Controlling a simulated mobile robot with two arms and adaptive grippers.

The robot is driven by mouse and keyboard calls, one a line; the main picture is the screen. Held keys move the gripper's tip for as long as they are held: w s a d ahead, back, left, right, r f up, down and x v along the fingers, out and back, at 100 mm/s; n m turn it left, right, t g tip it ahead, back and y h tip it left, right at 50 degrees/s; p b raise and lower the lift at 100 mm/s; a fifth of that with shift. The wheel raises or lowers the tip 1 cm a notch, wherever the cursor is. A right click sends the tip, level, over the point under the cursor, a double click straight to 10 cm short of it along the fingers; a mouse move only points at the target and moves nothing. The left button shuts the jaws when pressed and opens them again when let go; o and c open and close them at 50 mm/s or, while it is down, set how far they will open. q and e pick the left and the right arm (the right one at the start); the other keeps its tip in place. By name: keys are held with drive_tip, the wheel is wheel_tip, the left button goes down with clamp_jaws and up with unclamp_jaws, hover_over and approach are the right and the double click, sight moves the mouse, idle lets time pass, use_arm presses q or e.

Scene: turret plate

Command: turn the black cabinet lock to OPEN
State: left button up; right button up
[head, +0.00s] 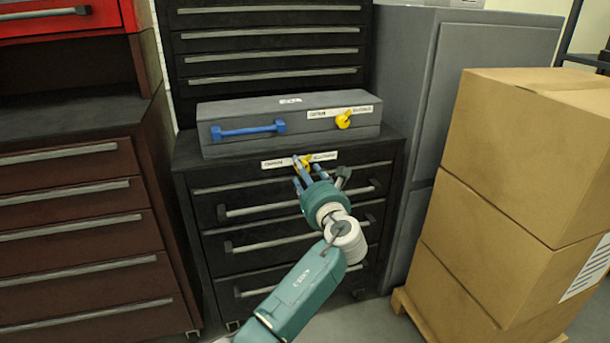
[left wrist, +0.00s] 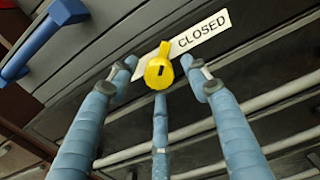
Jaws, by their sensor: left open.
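The black cabinet (head: 190,210) has a yellow lock (head: 306,160) on the upper front edge, between two white label strips. My right gripper is not in view.
A grey case (head: 245,110) with a blue handle (head: 248,130) and its own yellow lock (head: 343,121) lies on the cabinet top, just above. Stacked cardboard boxes (head: 520,160) stand at the right. A brown drawer cabinet (head: 70,220) stands at the left.

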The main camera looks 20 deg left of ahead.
use_arm(q)
drive_tip(key=c, duration=1.1)
drive_tip(key=shift+c, duration=0.2)
